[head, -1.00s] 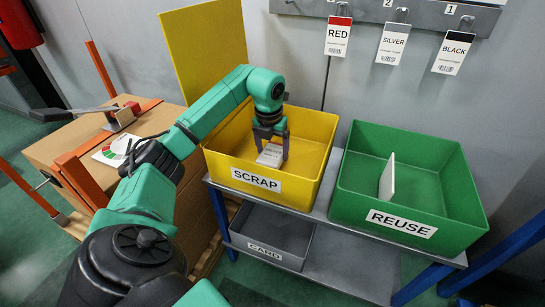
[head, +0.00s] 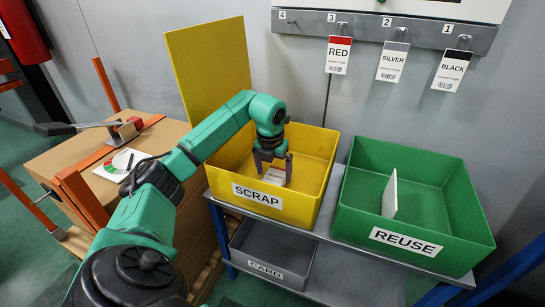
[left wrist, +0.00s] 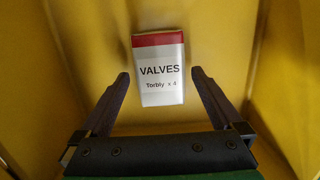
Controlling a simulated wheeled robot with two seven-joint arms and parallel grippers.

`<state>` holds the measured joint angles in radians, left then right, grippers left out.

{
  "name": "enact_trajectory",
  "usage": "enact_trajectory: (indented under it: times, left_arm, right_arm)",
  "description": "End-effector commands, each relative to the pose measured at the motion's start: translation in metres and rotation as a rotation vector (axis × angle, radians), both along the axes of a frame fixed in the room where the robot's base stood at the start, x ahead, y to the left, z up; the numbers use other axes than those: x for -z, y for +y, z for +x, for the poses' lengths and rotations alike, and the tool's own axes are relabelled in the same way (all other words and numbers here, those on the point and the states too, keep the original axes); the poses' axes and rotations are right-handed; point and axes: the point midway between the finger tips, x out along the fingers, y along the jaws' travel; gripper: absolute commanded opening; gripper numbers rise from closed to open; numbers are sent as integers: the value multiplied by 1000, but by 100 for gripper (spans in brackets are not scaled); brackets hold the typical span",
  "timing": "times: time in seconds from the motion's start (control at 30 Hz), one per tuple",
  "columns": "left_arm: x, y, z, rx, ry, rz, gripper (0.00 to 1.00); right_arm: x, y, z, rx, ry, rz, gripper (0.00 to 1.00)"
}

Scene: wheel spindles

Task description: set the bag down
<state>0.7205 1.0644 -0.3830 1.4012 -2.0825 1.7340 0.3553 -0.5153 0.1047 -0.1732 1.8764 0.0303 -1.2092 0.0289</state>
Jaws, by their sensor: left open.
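The bag (head: 275,176) is a small white packet with a red top band, marked VALVES in the left wrist view (left wrist: 159,85). It is inside the yellow SCRAP bin (head: 311,199) and appears to lie on its floor. My left gripper (head: 272,163) reaches down into the bin over the bag. Its jaws are open, and in the left wrist view the fingertips (left wrist: 160,76) stand either side of the bag with a gap at each side. My right gripper is not in view.
A green REUSE bin (head: 436,212) holding an upright white panel (head: 390,194) stands right of the SCRAP bin. A grey CARD tray (head: 285,256) sits below. A large cardboard box (head: 70,160) is at left. Red, silver and black tags hang on the wall rail (head: 410,40).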

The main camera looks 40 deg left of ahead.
Motion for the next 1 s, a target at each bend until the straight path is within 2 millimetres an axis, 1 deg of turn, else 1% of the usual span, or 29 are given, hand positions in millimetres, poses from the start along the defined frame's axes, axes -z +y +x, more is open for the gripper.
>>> enact_trajectory:
  times: [0.03, 0.07, 0.2, 0.3, 0.4, 0.53, 1.0]
  left_arm:
    - [-13, 0, -1, 0, -3, 2, 100]
    - [-20, 0, -2, 0, -4, 4, 100]
    - [-59, -2, -7, 1, -5, 3, 100]
    - [-83, -3, -11, -1, -5, 2, 100]
    - [-99, -5, -13, 0, -2, 1, 100]
    - [-105, -5, -15, 0, -1, 1, 100]
    - [-104, -5, -15, 0, 0, 1, 100]
  right_arm:
    - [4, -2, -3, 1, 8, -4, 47]
    - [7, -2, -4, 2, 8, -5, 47]
    - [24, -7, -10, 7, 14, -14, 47]
    - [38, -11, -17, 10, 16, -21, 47]
    - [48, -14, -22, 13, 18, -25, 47]
    - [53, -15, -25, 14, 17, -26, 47]
    - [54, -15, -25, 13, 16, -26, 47]
